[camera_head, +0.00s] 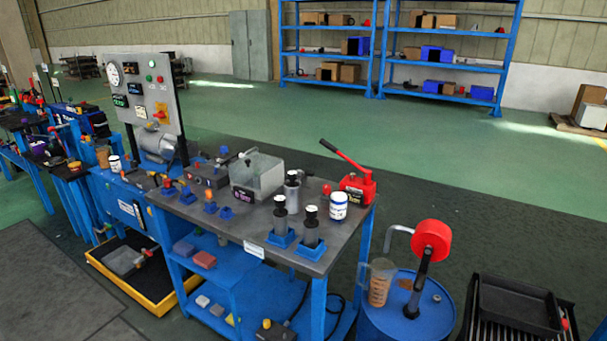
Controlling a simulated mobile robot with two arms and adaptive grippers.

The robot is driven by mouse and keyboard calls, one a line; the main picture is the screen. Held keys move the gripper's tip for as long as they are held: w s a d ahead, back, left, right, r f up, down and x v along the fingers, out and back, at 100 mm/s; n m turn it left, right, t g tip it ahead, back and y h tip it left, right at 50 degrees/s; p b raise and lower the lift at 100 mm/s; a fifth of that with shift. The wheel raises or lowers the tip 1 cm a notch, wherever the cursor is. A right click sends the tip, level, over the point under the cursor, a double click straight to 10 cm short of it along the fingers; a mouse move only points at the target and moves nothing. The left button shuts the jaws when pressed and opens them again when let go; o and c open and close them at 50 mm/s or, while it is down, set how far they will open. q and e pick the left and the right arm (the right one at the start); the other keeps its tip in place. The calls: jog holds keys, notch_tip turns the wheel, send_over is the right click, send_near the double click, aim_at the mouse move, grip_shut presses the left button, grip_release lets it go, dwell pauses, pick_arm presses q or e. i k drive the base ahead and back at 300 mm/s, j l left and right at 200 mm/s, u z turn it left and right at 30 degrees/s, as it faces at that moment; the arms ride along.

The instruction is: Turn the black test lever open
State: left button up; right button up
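A blue workbench (317,254) with a grey top stands in the middle of the camera_head view. A small dark valve block (206,176) sits on its back left part, with a thin lever-like part and dark knobs near it. These are too small to tell which one is the black test lever or how it is set. Neither of my grippers is in view.
A grey box (256,178), cylinders in blue stands (311,230) and a white jar (338,207) stand on the bench. A gauge panel (147,92) rises behind left. A blue drum (407,305) with a red-topped pump stands right. Green floor behind is clear.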

aim_at(310, 173)
jog(key=i+j, duration=0.3)
jog(key=j, duration=0.15)
jog(key=i+j+z, duration=0.1)
jog(key=i+j, duration=0.25)
jog(key=i+j+z, duration=0.1)
jog(key=i+j, duration=0.15)
jog(key=j, duration=0.3)
